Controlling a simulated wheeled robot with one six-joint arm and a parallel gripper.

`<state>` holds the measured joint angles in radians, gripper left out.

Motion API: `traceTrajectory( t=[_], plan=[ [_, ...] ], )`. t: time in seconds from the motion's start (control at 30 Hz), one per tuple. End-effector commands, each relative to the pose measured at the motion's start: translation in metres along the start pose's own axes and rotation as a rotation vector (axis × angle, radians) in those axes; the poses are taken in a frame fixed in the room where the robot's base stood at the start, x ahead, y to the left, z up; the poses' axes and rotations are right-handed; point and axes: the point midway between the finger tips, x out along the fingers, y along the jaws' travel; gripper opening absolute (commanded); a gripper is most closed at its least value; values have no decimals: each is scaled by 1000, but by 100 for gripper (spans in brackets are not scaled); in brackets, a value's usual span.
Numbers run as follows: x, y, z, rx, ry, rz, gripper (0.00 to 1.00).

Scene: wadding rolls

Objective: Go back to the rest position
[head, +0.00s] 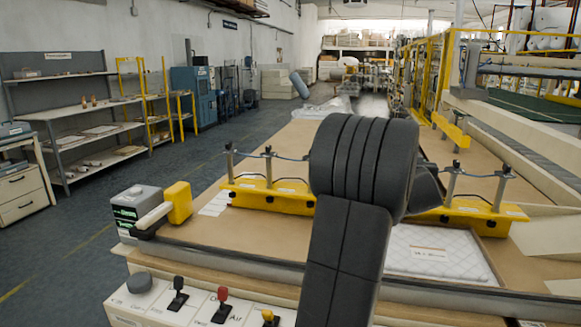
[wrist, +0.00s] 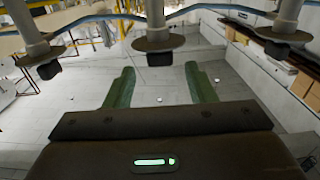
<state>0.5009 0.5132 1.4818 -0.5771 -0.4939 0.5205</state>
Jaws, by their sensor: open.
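My gripper (wrist: 160,92) shows in the wrist view with its two green fingers spread apart and nothing between them. In the head view my own dark grey arm fills the middle and hides the gripper. Grey metal posts with round discs (wrist: 158,42) cross the top of the wrist view, beyond the fingertips and apart from them. A blue cable (wrist: 85,20) runs along these posts. In the head view two yellow bases (head: 270,195) with such posts stand on the brown table (head: 215,228), on either side of my arm.
A white quilted pad (head: 440,252) lies on the table at the right, partly behind my arm. A control box with a red lever (head: 222,305) is at the front. A grey device with a green display (head: 137,208) sits at the table's left corner. The floor on the left (head: 90,230) is clear.

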Motion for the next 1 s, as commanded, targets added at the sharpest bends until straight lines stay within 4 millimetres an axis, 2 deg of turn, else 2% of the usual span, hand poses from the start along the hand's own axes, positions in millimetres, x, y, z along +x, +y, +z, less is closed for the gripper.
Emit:
traceTrajectory(
  t=[0.23,0.53,1.0],
  plan=[
    [48,-1,0,0,0,-1,50],
    [44,3,-2,-6,15,84,50],
    [46,-2,-8,5,11,153,50]
  ],
)
